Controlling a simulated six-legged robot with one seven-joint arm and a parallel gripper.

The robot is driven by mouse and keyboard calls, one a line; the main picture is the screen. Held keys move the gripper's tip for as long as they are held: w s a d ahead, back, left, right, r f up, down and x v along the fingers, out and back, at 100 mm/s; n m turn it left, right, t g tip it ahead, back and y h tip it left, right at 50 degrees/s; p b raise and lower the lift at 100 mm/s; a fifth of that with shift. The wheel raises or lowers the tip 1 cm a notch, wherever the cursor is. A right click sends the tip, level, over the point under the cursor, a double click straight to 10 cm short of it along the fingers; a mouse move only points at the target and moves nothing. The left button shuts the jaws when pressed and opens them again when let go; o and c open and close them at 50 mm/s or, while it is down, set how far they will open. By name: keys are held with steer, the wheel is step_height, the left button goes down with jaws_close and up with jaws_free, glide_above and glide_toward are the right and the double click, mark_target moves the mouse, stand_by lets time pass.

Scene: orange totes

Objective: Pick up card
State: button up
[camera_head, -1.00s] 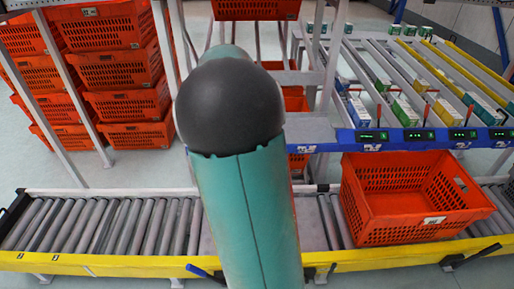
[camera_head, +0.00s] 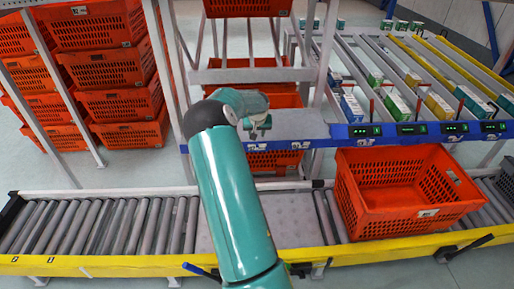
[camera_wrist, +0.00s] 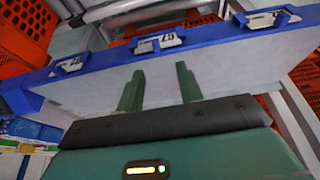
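My gripper (camera_wrist: 160,68) is open, with its two dark green fingers apart and nothing between them. In the head view my gripper (camera_head: 258,126) is over the grey panel (camera_head: 300,124) behind the blue rail (camera_head: 345,135). In the wrist view the fingers point across that panel toward the blue rail (camera_wrist: 110,57). Small label holders with pale cards sit along the rail: a middle one (camera_wrist: 158,43), one marked 07 (camera_wrist: 268,19) and one at left (camera_wrist: 70,65). Which card the task means I cannot tell. The fingers are apart from the holders.
An orange tote (camera_head: 400,195) stands on the roller conveyor (camera_head: 110,228), right of my arm. Stacked orange totes (camera_head: 105,65) stand at back left. Sloped flow lanes with small boxes (camera_head: 396,107) lie right of the panel. Steel uprights (camera_head: 168,70) stand near my gripper.

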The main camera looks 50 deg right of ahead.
mark_target(257, 144)
steer(key=x, duration=0.6)
steer(key=shift+d+f, duration=0.15)
steer(key=shift+f, duration=0.2)
jaws_close()
